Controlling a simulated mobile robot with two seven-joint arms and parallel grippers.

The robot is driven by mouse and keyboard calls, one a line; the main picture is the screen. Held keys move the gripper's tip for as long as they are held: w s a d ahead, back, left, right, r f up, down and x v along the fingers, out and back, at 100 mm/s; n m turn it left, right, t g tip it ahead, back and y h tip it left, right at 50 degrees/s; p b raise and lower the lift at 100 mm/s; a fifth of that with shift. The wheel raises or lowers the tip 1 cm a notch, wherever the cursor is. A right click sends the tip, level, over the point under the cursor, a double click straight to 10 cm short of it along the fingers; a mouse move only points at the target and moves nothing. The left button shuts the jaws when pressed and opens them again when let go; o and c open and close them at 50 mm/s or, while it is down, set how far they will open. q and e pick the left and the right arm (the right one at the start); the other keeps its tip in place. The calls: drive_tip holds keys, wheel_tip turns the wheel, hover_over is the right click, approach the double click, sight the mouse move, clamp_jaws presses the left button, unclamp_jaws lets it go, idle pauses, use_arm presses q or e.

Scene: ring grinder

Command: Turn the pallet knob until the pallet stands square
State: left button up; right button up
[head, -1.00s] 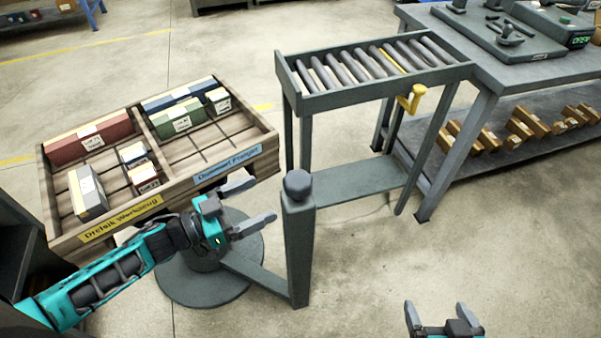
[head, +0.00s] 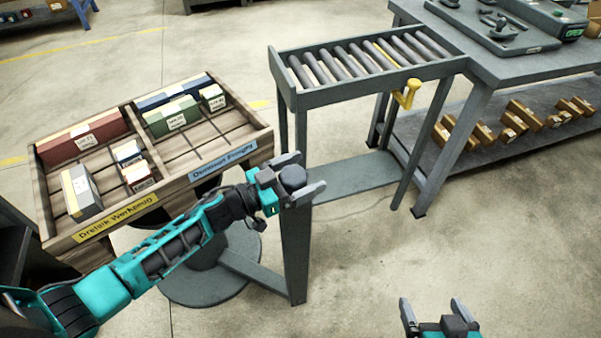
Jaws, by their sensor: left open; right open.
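The pallet is a wooden tray (head: 200,186) on a round dark stand at the left, its front edge sloping up to the right in the head view. It bears a yellow label and a blue label. My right gripper (head: 433,309) is open and empty over bare floor at the bottom, well away from the knob.
Several boxes, red, green, blue and grey, sit on the pallet. A grey workbench (head: 520,62) with tools is at the right. The floor at the lower right is clear.

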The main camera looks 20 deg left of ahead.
use_arm(q)
drive_tip(key=shift+c, duration=0.4)
drive_tip(key=c, duration=0.9)
